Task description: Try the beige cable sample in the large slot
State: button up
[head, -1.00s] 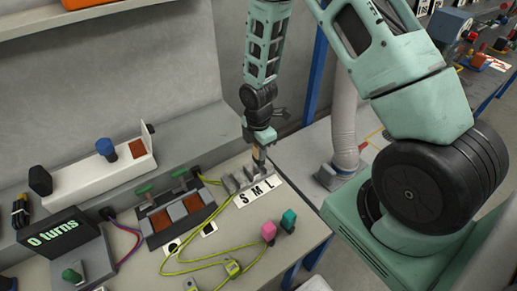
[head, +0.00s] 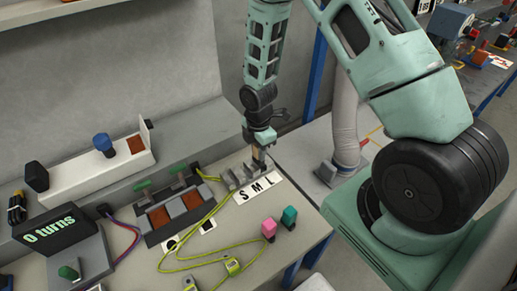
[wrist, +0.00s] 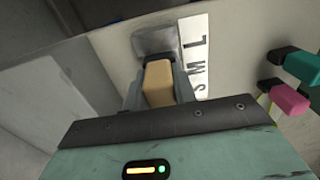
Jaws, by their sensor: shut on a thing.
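My gripper (head: 259,151) points down over the row of grey slot blocks (head: 237,177) behind the white S M L label (head: 256,188). It is shut on the beige cable sample (wrist: 158,83); a bit of the sample (head: 258,153) shows below it in the head view. In the wrist view the sample's far end is at the grey block (wrist: 154,38) beside the letter L. A dark opening shows at that block, around the sample's tip. I cannot tell how far the tip is inside. The gripper hides part of the L block in the head view.
Pink (head: 268,229) and teal (head: 289,217) samples stand on the table's right. Yellow-green cable (head: 205,258) lies in front of the label.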

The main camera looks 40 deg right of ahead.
jog(key=shift+f+b, duration=0.85)
jog(key=shift+f, duration=0.4)
jog(key=o, duration=1)
jog(key=shift+r, duration=0.1)
notch_tip(320, 180, up, 17)
jog(key=shift+r+b, duration=0.2)
jog(key=shift+b, duration=0.35)
